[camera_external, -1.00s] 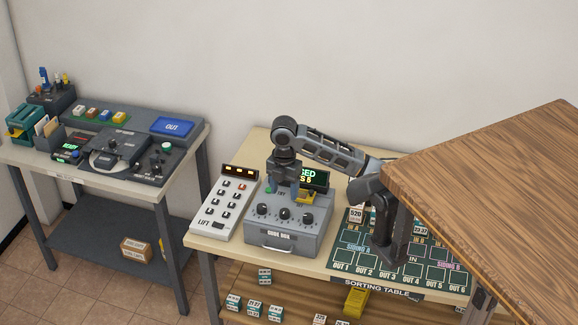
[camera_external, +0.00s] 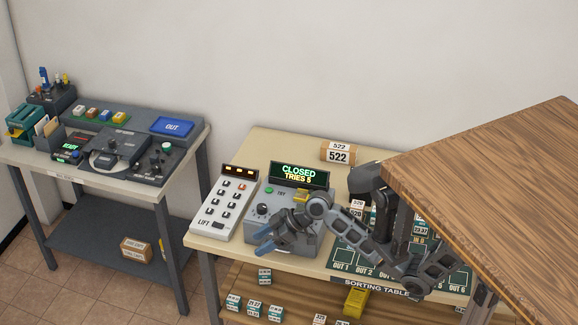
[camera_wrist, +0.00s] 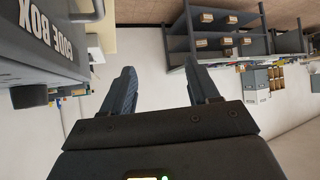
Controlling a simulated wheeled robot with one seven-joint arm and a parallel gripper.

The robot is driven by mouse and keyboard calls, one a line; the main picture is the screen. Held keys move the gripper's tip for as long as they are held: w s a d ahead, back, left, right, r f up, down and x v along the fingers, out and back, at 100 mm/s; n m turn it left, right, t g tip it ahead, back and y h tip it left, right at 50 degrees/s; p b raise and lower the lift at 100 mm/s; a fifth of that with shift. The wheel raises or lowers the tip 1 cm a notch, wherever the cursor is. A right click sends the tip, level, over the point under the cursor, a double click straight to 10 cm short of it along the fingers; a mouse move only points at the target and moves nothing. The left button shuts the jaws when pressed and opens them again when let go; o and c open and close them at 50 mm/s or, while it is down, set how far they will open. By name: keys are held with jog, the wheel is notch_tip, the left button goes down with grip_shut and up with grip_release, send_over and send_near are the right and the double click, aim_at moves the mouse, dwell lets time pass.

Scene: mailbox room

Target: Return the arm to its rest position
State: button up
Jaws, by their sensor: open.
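My gripper (camera_external: 265,243) is in front of the grey code box (camera_external: 256,212), its fingers pointing to the left and empty. My arm folds back from it over the sorting table (camera_external: 345,258) to the right. In the wrist view my gripper (camera_wrist: 158,88) shows two blue-grey fingers spread apart with nothing between them. The code box (camera_wrist: 40,40) is at the upper left of that view, beside the fingers. Its display (camera_external: 299,174) reads CLOSED, TRIES 5. My arm hides part of the code box's front and knobs.
A white LIFT keypad (camera_external: 224,205) stands left of the code box. A parcel marked 522 (camera_external: 338,153) lies behind the sorting board. A large wooden top (camera_external: 490,185) covers the right. A second desk (camera_external: 100,185) stands at left, with a floor gap between.

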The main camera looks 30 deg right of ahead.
jog(key=s+d+f+m+t+h, duration=0.3)
jog(key=s+d+m+t, duration=0.2)
jog(key=s+d+m, duration=0.4)
jog(key=s+d+f+m+t+h, duration=0.25)
jog(key=s+d+m+t, duration=0.35)
jog(key=s+d, duration=0.4)
jog(key=s+d+r+h, duration=0.2)
jog(key=s+d+r, duration=0.1)
jog(key=s+d, duration=0.4)
jog(key=s+d+r+n+h+b, duration=0.1)
jog(key=s+d+r+h, duration=0.1)
jog(key=s+d, duration=0.6)
jog(key=v, duration=0.3)
jog(key=shift+s+r, duration=0.15)
jog(key=shift+r, duration=0.15)
jog(key=shift+d, duration=0.1)
jog(key=shift+c, duration=0.4)
